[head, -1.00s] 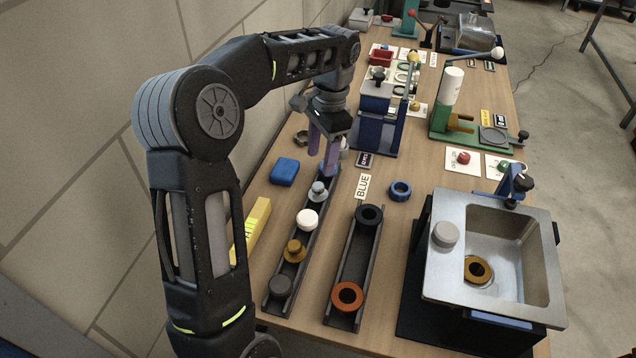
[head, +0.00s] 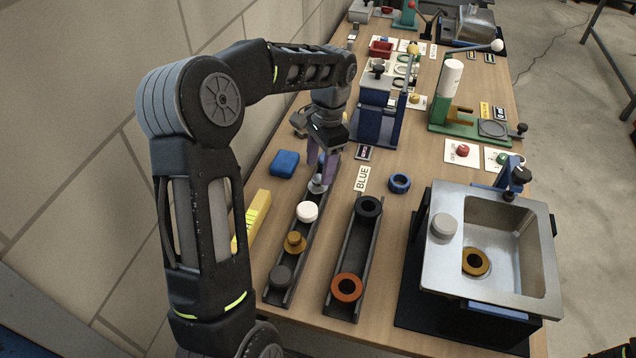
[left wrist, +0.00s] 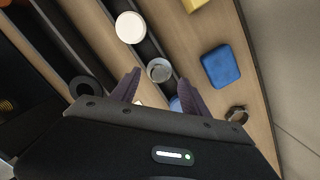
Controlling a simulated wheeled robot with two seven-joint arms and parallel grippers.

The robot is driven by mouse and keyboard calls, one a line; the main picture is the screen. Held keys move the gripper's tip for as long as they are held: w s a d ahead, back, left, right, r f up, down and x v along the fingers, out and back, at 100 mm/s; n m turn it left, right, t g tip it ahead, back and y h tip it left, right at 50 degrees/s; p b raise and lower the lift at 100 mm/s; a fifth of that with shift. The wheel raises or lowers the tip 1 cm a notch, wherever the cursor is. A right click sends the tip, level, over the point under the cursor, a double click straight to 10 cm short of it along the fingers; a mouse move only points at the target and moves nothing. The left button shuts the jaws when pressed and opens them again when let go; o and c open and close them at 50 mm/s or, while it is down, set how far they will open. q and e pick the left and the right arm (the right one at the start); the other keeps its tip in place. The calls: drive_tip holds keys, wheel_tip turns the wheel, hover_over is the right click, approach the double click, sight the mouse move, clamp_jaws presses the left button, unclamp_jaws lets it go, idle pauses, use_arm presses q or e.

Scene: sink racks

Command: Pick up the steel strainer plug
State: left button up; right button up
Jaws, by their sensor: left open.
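The steel strainer plug (head: 317,186) stands in the far end of the left rack (head: 272,299), in line with a white plug (head: 307,211), a brass plug (head: 294,243) and a dark grey plug (head: 281,277). My left gripper (head: 323,170) is open, pointing down over the steel plug and partly covering it in the head view. In the left wrist view the steel plug (left wrist: 159,70) shows between the two fingertips (left wrist: 160,78), with a gap on each side.
The right rack (head: 352,248) holds a black ring (head: 368,206) and an orange ring (head: 346,287). A blue block (head: 285,163) lies left of my gripper. A blue ring (head: 400,183) lies on the table. A steel sink (head: 435,279) stands at the right, a blue press (head: 376,125) behind.

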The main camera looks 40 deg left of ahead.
sight(318, 185)
use_arm(q)
drive_tip(key=shift+s+f, duration=0.1)
drive_tip(key=shift+f, duration=1.3)
clamp_jaws()
